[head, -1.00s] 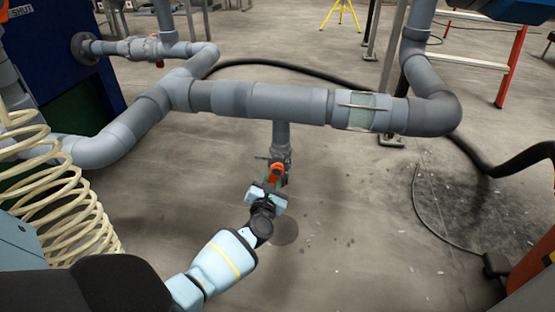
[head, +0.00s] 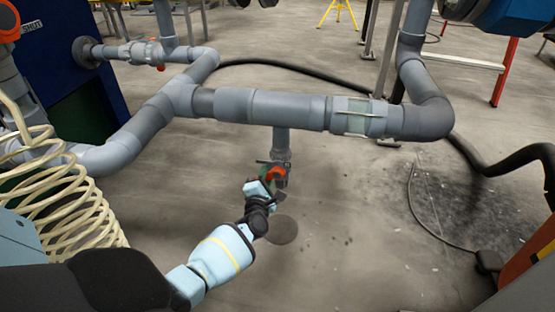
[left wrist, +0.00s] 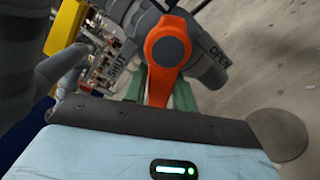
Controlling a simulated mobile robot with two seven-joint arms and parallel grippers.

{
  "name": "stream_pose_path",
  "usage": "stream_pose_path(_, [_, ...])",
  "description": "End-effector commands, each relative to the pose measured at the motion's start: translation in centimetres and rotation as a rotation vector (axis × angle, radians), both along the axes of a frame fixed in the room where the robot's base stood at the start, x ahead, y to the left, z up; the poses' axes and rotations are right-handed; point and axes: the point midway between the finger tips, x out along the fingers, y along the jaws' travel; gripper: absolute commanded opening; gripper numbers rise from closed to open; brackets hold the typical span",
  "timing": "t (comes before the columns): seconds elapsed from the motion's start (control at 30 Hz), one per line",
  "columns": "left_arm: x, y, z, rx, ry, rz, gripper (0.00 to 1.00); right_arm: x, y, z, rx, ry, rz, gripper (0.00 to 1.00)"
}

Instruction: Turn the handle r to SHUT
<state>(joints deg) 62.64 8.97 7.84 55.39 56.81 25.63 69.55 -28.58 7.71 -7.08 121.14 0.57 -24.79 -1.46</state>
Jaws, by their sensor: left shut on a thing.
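The orange handle (head: 277,175) is on a valve at the lower end of the short vertical pipe (head: 281,143). In the left wrist view the handle (left wrist: 165,52) has a round hub, and its lever points down the picture. The lever's end is hidden by the gripper body. My right gripper is not in view.
A thick grey horizontal pipe (head: 275,108) with a clear section (head: 359,116) runs above the valve. A coiled cream hose (head: 65,215) stands at the left. Black hoses (head: 490,172) lie at the right. The floor around the valve is mostly free.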

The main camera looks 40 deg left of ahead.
Motion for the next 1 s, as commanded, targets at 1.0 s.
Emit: stream_pose_path(1.0, [0.0,1.0,3.1,0.475,0.273,0.014,0.36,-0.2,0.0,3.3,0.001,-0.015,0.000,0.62])
